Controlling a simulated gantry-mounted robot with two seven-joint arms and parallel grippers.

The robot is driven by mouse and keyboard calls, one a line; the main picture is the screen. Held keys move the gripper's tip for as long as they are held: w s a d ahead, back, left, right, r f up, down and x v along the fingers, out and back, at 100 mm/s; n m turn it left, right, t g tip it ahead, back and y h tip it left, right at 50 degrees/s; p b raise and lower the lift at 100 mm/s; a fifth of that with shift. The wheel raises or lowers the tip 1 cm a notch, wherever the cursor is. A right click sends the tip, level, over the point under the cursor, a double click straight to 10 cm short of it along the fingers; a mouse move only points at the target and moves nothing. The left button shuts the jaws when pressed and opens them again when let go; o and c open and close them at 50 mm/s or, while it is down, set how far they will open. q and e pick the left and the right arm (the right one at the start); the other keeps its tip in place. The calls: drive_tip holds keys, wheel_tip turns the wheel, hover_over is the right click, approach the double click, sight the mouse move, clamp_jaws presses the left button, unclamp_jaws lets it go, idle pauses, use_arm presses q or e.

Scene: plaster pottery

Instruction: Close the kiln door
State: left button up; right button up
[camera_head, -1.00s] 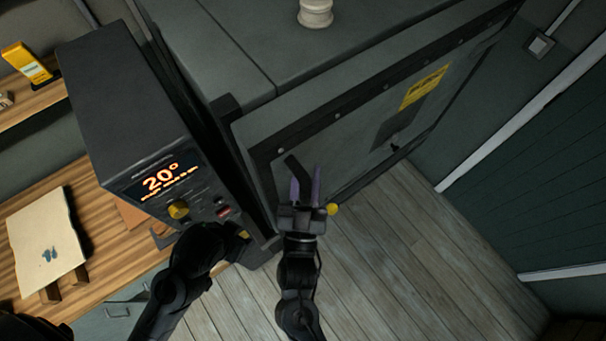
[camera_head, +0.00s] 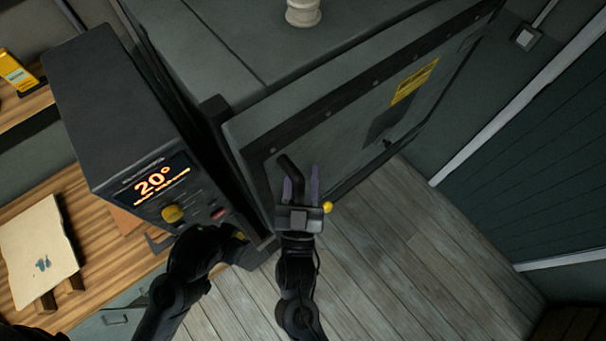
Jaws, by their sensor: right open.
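The kiln door (camera_head: 345,125) is a large grey panel with a dark riveted frame and a yellow label. A dark gap shows along its left edge, beside the control box; I cannot tell how far the door stands open. A black bent handle (camera_head: 289,166) sticks out near its left end. My right gripper (camera_head: 301,184) is open, its two purple fingers pointing up at the door beside the handle. The handle's lower end is hidden by the gripper; I cannot tell whether they touch. A black arm of mine reaches below the control box, but no left gripper fingers show.
The control box (camera_head: 115,110) with a lit "20°" display stands left of the door. A wooden bench (camera_head: 100,240) with a pale board (camera_head: 40,250) is at the left. The plank floor (camera_head: 400,250) in front of the door is clear.

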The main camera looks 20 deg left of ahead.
drive_tip(key=shift+s+a+f, duration=0.2)
drive_tip(key=shift+s+f, duration=0.1)
drive_tip(key=shift+f, duration=0.2)
drive_tip(key=b+v, duration=0.3)
drive_tip(key=v, duration=0.7)
drive_tip(key=shift+d+r, duration=0.35)
drive_tip(key=shift+r, duration=0.05)
drive_tip(key=shift+s, duration=0.1)
